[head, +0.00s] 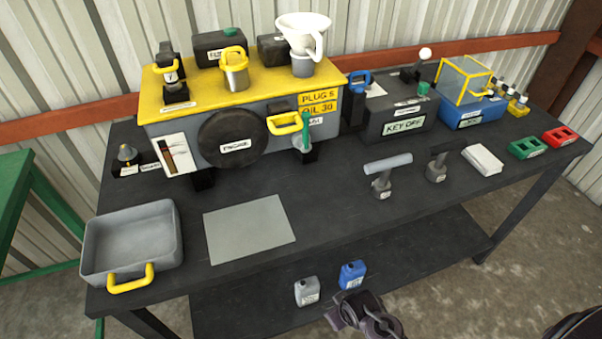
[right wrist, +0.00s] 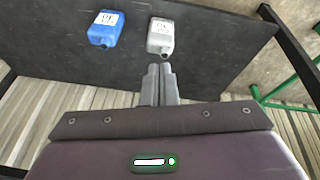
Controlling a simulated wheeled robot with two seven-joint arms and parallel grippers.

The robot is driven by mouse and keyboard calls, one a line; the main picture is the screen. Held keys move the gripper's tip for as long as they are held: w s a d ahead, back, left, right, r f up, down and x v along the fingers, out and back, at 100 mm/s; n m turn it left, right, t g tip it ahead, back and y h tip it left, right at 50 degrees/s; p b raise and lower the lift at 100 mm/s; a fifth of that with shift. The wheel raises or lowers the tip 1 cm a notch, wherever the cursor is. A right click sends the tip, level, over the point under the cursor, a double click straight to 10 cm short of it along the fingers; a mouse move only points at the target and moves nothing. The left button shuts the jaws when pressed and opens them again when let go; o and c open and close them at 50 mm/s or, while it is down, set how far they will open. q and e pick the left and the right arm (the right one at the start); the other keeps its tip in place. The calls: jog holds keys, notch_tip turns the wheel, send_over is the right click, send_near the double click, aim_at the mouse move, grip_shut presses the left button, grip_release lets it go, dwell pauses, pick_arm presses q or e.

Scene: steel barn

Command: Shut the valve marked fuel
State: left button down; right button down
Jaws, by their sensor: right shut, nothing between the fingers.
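A yellow-topped grey engine block (head: 240,125) stands at the back of the dark bench in the head view. A grey fitting with an upright green lever (head: 305,130) is on its front right, beside a yellow handle; I cannot read a fuel mark on it. My right gripper (head: 345,306) is shut and empty, low in front of the bench, well away from the engine. In the right wrist view its fingers (right wrist: 159,72) are together. My left gripper is not in view.
A grey tray (head: 133,225) and a flat grey sheet (head: 249,229) lie on the bench's left half. A blue jug (head: 352,274) and a grey jug (head: 307,291) stand on the lower shelf.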

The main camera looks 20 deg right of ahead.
aim_at(305, 131)
notch_tip(305, 131, up, 17)
jog(key=w+a+t, duration=0.1)
jog(key=w, duration=0.2)
jog(key=w+r+n+t, duration=0.2)
jog(key=w+r+n, duration=0.1)
jog(key=r, duration=0.1)
jog(key=w+a+r+n+t+y, duration=0.1)
jog(key=w+r+n+t, duration=0.2)
jog(key=w, duration=0.1)
jog(key=w+a+r+n+t+b, duration=0.1)
jog(key=w+r+n+t, duration=0.1)
jog(key=w+r, duration=0.2)
jog(key=shift+a+r+n, duration=0.2)
jog(key=shift+r+n, duration=0.1)
jog(key=shift+n, duration=0.1)
jog(key=w+a+r+n+t+y, duration=0.2)
jog(key=w+r+n+t, duration=0.2)
jog(key=r+n, duration=0.4)
jog(key=shift+w+r+t+y, duration=0.2)
jog(key=shift+r+t+y, duration=0.2)
jog(key=shift+r+t, duration=0.45)
jog(key=shift+w+r, duration=0.1)
jog(key=p+x, duration=0.3)
jog(key=x, duration=0.7)
jog(key=d, duration=0.1)
jog(key=d+p, duration=0.2)
jog(key=d, duration=0.1)
jog(key=shift+s, duration=0.4)
